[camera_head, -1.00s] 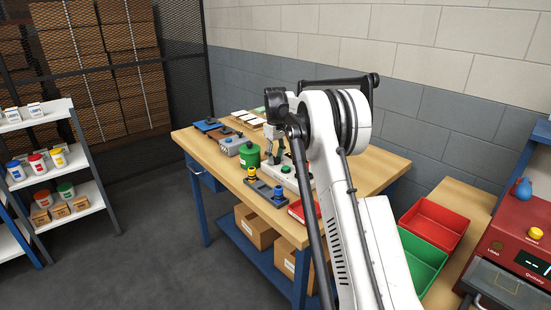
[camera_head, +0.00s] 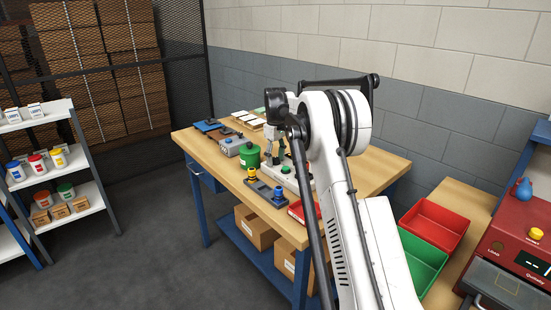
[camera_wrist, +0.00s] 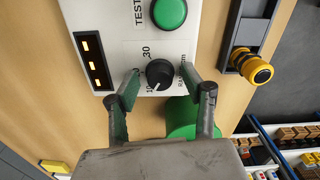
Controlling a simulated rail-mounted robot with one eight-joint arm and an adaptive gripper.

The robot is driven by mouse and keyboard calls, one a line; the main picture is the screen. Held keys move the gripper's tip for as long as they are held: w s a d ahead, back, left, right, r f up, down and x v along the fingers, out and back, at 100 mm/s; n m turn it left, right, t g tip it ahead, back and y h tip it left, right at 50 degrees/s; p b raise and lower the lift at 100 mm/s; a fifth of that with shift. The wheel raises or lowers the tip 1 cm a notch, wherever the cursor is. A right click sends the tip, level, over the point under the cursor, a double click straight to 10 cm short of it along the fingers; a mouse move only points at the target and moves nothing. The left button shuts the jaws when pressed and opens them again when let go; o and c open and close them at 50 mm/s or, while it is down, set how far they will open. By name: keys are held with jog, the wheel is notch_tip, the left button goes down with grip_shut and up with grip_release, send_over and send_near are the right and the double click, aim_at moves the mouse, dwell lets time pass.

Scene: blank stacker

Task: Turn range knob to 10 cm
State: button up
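The range knob (camera_wrist: 159,73) is a small black round knob with a pale pointer mark on a white control box (camera_wrist: 118,30). The mark points toward the gripper side of the wrist view, near the printed 10; a printed 30 lies further up. My gripper (camera_wrist: 160,78) is open, with one finger on each side of the knob and a visible gap to it in the picture. Whether the fingertips reach down to the panel is unclear. In the head view my gripper (camera_head: 275,158) hangs over the box (camera_head: 290,180), and the knob cannot be made out.
A green TEST button (camera_wrist: 169,13) and a lit amber indicator strip (camera_wrist: 93,60) are on the box. A green canister (camera_head: 249,155) stands close to my gripper. A grey fixture (camera_head: 262,189) with yellow and blue knobs lies in front; red and green bins stand to the right.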

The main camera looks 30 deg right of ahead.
aim_at(275, 158)
jog(key=shift+r, duration=0.15)
notch_tip(275, 158, up, 12)
dwell(0.5)
jog(key=shift+a, duration=0.1)
dwell(0.3)
